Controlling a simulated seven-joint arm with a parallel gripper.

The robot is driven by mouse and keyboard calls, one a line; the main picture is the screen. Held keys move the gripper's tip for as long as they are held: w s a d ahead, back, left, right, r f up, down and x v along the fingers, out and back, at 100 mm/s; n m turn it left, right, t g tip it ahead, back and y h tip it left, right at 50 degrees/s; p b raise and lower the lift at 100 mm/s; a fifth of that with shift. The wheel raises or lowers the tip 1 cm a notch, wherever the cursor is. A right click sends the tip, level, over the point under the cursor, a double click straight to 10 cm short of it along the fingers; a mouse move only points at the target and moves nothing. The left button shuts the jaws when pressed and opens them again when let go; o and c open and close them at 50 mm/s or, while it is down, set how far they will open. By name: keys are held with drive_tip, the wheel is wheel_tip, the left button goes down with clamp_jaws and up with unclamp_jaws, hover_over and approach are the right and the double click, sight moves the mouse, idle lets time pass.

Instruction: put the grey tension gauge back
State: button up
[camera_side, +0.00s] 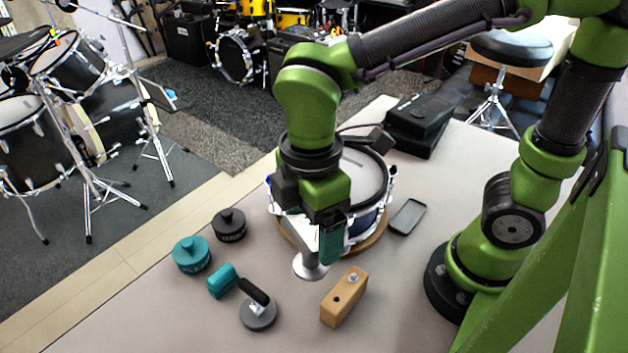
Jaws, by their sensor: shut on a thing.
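My gripper (326,238) is over the table in front of the snare drum, pointing down. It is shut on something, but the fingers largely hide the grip. A light grey piece with a thick shaft and a round flat foot, apparently the grey tension gauge (310,268), shows just left of and below the fingers. Its upper part is hidden by my gripper. I cannot tell whether its foot touches the table. A dark teal-green block (332,246) shows at the fingertips; I cannot tell whether it is a finger or a held part.
A wooden block (343,297), grey disc (260,319) with a black handle, teal cylinder (222,281), teal round piece (191,255) and black round piece (229,226) lie in front. The snare drum (365,178) stands behind; a small grey tray (407,217) is right.

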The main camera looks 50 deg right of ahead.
drive_tip(key=s+a+f+n, duration=0.2)
drive_tip(key=s+a+n, duration=0.15)
drive_tip(key=a, duration=0.45)
drive_tip(key=shift+n, duration=0.35)
drive_tip(key=shift+w+d+f, duration=0.1)
drive_tip(key=shift+f, duration=2.4)
drive_tip(key=shift+w+d+f, duration=0.1)
drive_tip(key=shift+f, duration=2.35)
drive_tip(key=o, duration=1.8)
drive_tip(key=shift+f, duration=0.1)
drive_tip(key=shift+o, duration=0.2)
